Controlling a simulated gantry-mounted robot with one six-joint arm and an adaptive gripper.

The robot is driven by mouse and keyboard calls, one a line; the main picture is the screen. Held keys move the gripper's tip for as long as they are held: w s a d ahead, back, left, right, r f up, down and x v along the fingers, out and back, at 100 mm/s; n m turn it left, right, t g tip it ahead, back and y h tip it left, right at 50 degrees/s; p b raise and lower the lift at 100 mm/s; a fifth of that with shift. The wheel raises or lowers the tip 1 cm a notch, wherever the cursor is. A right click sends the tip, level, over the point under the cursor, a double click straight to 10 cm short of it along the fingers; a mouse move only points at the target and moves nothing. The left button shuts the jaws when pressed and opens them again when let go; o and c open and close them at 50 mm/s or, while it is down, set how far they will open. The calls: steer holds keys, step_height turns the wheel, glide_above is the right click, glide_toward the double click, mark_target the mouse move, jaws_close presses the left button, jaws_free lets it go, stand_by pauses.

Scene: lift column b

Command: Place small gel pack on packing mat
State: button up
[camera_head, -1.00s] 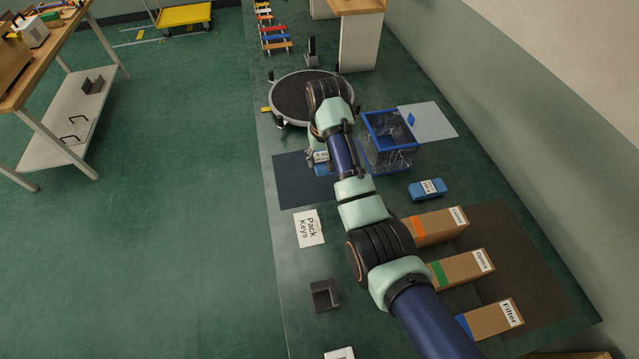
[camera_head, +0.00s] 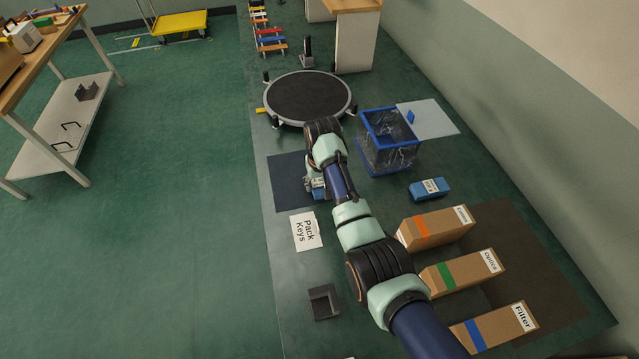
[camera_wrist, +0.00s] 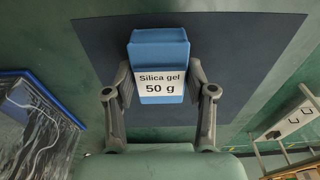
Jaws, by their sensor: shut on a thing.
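The small gel pack (camera_wrist: 163,50) is a blue block with a white label reading "Silica gel 50 g". My gripper (camera_wrist: 160,82) is shut on it, one finger on each side. The pack also shows as a bit of blue in the head view (camera_head: 319,194), partly hidden by my gripper (camera_head: 314,184). The dark navy packing mat (camera_head: 287,172) lies on the floor behind and beneath the pack. In the wrist view the mat (camera_wrist: 100,50) spreads around the pack. I cannot tell whether the pack touches it. My arm covers the mat's right side in the head view.
A blue-framed clear bin (camera_head: 388,145) stands right of the mat, with another blue labelled pack (camera_head: 429,188) in front of it. A "Pack Keys" card (camera_head: 306,231) lies in front of the mat. A round dark platform (camera_head: 308,97) is behind. Cardboard boxes (camera_head: 462,272) stand front right.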

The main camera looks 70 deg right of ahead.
mark_target(321, 188)
steer(key=shift+f, duration=0.1)
steer(key=o, duration=1.1)
steer(key=shift+o, duration=0.2)
step_height(321, 188, up, 12)
steer(key=a+p, duration=0.1)
steer(key=p, duration=0.3)
steer(key=shift+s+p, duration=0.3)
steer(key=shift+s, duration=0.15)
steer(key=shift+a, duration=0.1)
